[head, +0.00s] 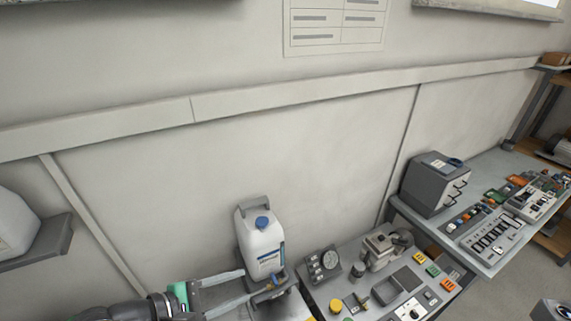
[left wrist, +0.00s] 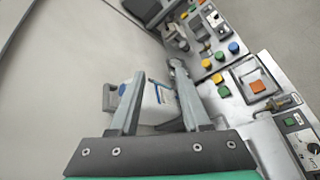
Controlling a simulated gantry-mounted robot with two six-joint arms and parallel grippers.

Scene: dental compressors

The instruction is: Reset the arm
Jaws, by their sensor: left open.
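My left gripper (head: 256,281) comes in from the lower left in the head view, its two pale fingers spread apart and pointing right. In the left wrist view the same gripper (left wrist: 160,70) is open, with no object clearly held. A white jug (head: 262,246) with a blue cap and a grey handle stands upright just beyond the fingertips. In the left wrist view the jug (left wrist: 160,105) shows between and behind the fingers. I cannot tell whether a finger touches it. My right gripper is not in view.
A control bench (head: 345,299) with a gauge and coloured buttons stands right of the jug. A dark grey box (head: 432,186) sits on a second bench (head: 483,262) farther right. A white container (head: 14,222) rests on a shelf at left.

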